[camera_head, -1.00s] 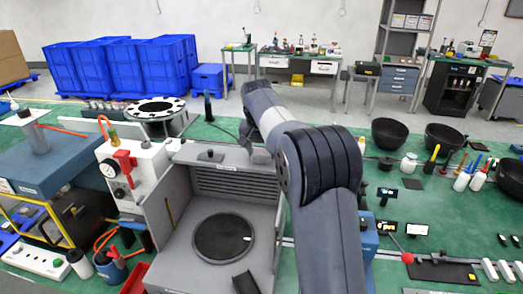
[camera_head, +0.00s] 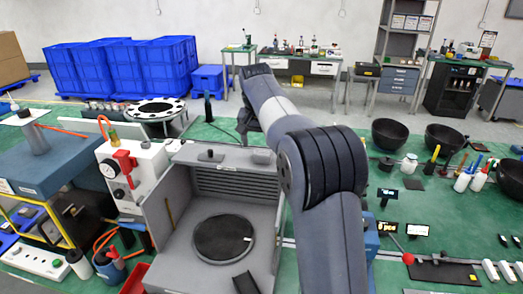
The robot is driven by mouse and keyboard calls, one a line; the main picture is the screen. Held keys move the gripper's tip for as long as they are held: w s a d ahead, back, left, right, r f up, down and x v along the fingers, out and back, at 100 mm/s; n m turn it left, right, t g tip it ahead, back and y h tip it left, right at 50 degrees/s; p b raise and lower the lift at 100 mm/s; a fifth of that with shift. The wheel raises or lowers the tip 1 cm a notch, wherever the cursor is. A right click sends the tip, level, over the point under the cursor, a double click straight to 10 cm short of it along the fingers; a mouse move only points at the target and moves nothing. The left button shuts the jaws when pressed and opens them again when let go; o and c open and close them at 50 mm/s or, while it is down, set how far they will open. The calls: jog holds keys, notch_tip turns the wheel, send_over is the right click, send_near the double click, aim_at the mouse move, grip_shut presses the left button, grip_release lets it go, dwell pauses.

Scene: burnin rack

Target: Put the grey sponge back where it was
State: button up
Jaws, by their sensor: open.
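I cannot make out the grey sponge for certain. A small dark grey block (camera_head: 210,155) lies on top of the open grey box (camera_head: 183,152), and I cannot tell whether it is the sponge. My gripper (camera_head: 243,138) is at the far side of the box, low over the green table. It is small and dark here, partly hidden behind the box's top edge and my arm. It is open, and I see nothing held in it. A round dark plate (camera_head: 222,238) lies inside the box.
A dark post (camera_head: 208,106) and a round black-and-white fixture (camera_head: 155,108) stand left of my gripper. A white unit with a gauge (camera_head: 135,165) adjoins the box. Black bowls (camera_head: 389,133) and bottles (camera_head: 462,182) stand at the right. My arm hides some table.

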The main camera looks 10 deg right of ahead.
jog(key=v, duration=0.7)
jog(key=shift+r, duration=0.45)
